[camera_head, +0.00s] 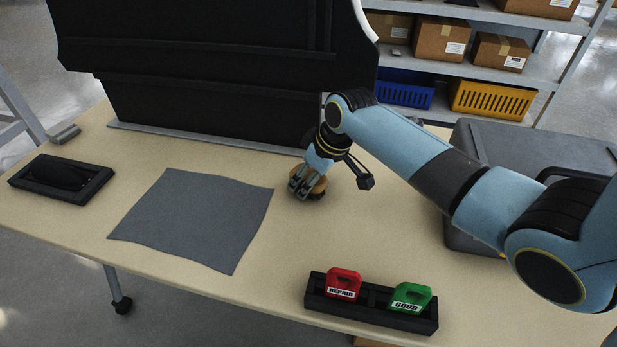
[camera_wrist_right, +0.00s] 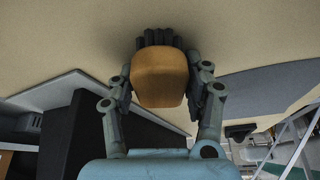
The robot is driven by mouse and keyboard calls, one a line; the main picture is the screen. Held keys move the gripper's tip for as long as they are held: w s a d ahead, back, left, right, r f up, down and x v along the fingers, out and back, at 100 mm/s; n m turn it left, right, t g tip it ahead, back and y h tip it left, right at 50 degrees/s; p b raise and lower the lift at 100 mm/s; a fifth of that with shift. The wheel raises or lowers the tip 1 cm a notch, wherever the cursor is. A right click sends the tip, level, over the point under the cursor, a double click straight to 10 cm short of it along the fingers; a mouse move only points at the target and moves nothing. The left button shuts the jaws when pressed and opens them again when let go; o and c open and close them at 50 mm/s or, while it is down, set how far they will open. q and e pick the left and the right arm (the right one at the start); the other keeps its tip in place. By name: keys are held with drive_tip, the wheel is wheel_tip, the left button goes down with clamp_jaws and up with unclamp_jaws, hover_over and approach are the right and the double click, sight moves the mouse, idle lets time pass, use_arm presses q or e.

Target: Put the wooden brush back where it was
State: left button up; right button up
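The wooden brush (camera_head: 318,188) is at the middle of the table, right of the grey cloth. In the right wrist view its orange-brown wooden block (camera_wrist_right: 160,78) sits between my right gripper's fingers, with dark bristles toward the tabletop. My right gripper (camera_head: 309,184) points down and its fingers press on both sides of the block. The bristles look to be on or very close to the table; I cannot tell if they touch. My left gripper is not in view.
A grey cloth (camera_head: 195,218) lies flat left of the brush. A black tray (camera_head: 22,182) with a dark object is at the left. A black holder (camera_head: 372,311) with red REPAIR and green GOOD tags stands in front. A large black panel (camera_head: 220,80) rises behind; a grey case (camera_head: 490,140) is at right.

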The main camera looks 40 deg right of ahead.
drive_tip(key=shift+o, duration=1.4)
drive_tip(key=shift+r, duration=0.15)
drive_tip(key=p+v, duration=0.2)
drive_tip(key=v, duration=1)
drive_tip(key=shift+p, duration=0.3)
drive_tip(key=shift+w+r, duration=0.1)
